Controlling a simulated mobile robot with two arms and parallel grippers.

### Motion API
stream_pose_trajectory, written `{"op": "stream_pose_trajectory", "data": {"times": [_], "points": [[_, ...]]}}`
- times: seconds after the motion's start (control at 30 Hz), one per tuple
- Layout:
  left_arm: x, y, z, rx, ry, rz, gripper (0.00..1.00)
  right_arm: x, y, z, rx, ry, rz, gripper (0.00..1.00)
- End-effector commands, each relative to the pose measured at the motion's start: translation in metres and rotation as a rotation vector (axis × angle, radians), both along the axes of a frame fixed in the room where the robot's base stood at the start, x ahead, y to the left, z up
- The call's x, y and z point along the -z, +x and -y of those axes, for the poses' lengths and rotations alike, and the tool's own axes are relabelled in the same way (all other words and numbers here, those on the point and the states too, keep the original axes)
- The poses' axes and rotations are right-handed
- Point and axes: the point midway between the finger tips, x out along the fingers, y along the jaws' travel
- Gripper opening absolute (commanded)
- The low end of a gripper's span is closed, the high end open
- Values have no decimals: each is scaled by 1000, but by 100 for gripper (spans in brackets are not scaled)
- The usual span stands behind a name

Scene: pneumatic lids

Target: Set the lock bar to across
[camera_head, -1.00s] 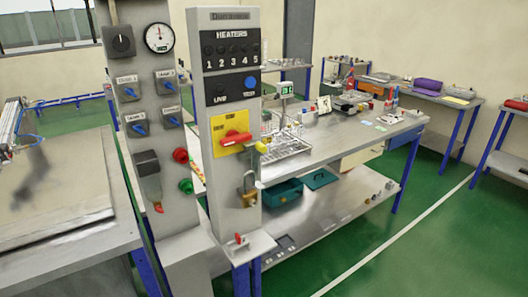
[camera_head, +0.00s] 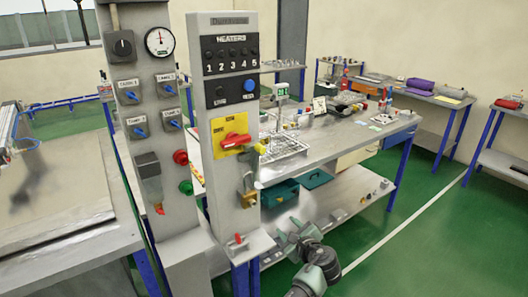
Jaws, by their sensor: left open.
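The grey heater panel (camera_head: 223,105) stands upright in the middle of the head view. A red rotary handle (camera_head: 236,140) sits on its yellow plate (camera_head: 222,153), tilted slightly from level. A small yellow piece (camera_head: 261,148) sticks out at the plate's right edge; it may be the lock bar, but its setting is too small to tell. A brass padlock (camera_head: 249,199) hangs below it. My left gripper (camera_head: 291,227) is open, low and to the right of the panel, apart from the handle and padlock. My right gripper is not in view.
A second grey panel (camera_head: 150,115) with knobs and a gauge stands just left. Behind are a steel bench (camera_head: 340,137), a wire rack (camera_head: 286,148) and a teal tray (camera_head: 280,194) on the lower shelf. A small red switch (camera_head: 238,239) sits at the panel's foot. Green floor is open at the right.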

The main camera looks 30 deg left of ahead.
Motion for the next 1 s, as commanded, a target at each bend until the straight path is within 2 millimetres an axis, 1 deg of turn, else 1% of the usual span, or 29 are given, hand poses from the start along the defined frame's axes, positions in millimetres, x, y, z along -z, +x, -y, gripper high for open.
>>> {"op": "stream_pose_trajectory", "data": {"times": [0.03,0.07,0.1,0.2,0.3,0.4,0.47,0.8,1.0], "points": [[-56,9,-6,-33,87,25,42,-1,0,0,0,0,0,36],[-85,10,-10,-56,137,30,42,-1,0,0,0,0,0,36],[-118,10,-15,-88,195,34,42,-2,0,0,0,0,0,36],[-184,1,-23,-169,300,38,42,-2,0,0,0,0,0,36],[-221,-8,-27,-226,356,36,42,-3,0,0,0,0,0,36],[-236,-12,-32,-254,378,32,42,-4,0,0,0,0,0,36],[-239,-11,-37,-257,383,30,42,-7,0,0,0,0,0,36],[-239,9,-85,-255,382,30,42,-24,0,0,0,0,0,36],[-237,16,-100,-253,380,32,42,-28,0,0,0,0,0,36]]}}
